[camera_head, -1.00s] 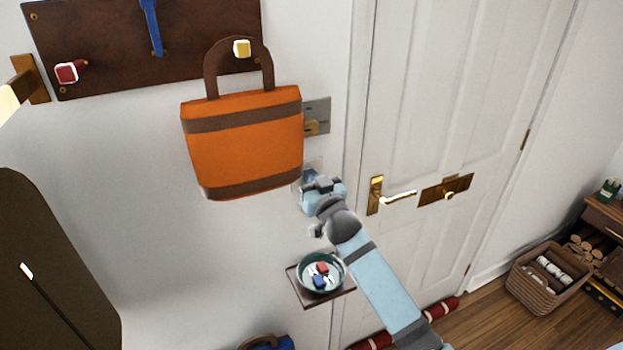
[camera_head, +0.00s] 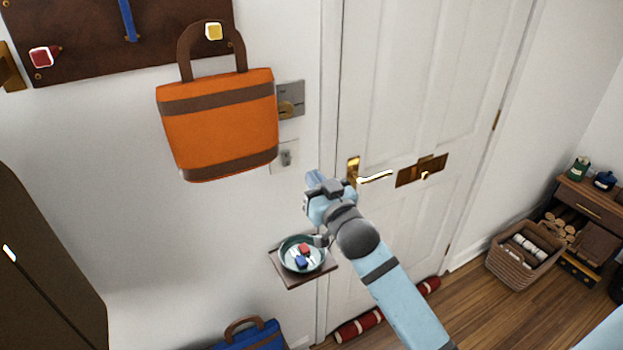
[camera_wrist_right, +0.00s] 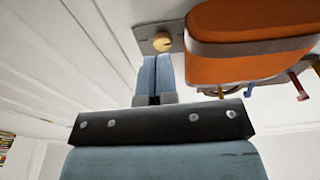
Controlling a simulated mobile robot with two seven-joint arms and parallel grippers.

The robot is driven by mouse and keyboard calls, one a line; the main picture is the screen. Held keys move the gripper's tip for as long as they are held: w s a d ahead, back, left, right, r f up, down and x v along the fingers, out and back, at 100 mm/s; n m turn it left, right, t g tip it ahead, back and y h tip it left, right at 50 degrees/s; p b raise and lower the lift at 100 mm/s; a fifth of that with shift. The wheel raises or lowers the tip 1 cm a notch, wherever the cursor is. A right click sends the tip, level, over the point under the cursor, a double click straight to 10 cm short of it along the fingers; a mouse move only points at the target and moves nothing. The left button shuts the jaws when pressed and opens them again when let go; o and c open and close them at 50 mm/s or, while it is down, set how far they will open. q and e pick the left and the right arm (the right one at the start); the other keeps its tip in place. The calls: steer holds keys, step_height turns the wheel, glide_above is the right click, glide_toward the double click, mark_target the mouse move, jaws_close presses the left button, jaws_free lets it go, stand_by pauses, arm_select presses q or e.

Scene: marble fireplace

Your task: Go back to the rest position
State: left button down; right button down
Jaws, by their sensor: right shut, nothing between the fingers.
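My right gripper (camera_head: 314,180) is raised in front of the wall beside the door, right of and below the orange bag. In the right wrist view its two blue fingers (camera_wrist_right: 156,78) are together with nothing between them. The fingers point toward a metal plate with a round brass knob (camera_wrist_right: 162,42). In the head view a small wall switch (camera_head: 285,156) shows just left of the gripper, apart from it. My left gripper is in neither current view.
An orange bag (camera_head: 218,125) hangs from a yellow peg (camera_head: 213,32). A bowl (camera_head: 301,254) with keys sits on a small shelf (camera_head: 291,281) below the gripper. A basket (camera_head: 522,255) stands at right.

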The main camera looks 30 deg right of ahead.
stand_by(0.3)
steer(key=s+a+f+n+g+y+p, duration=0.1)
steer(key=s+a+f+g, duration=0.2)
steer(key=f, duration=0.5)
steer(key=s+a+f+n+g+y, duration=0.1)
steer(key=s+a+f, duration=0.1)
steer(key=s+f, duration=0.45)
steer(key=s+a+f+g+y, duration=0.1)
steer(key=s+a+f+g, duration=0.1)
steer(key=s+f, duration=0.5)
steer(key=s+a+f+n+g+y+p, duration=0.1)
steer(key=s+a+f, duration=0.3)
steer(key=s+f, duration=0.4)
steer(key=shift+s+a+f+n+g, duration=0.25)
steer(key=shift+a+f+n+g, duration=0.1)
steer(key=shift+f+g, duration=0.45)
steer(key=c, duration=1.8)
jaws_free()
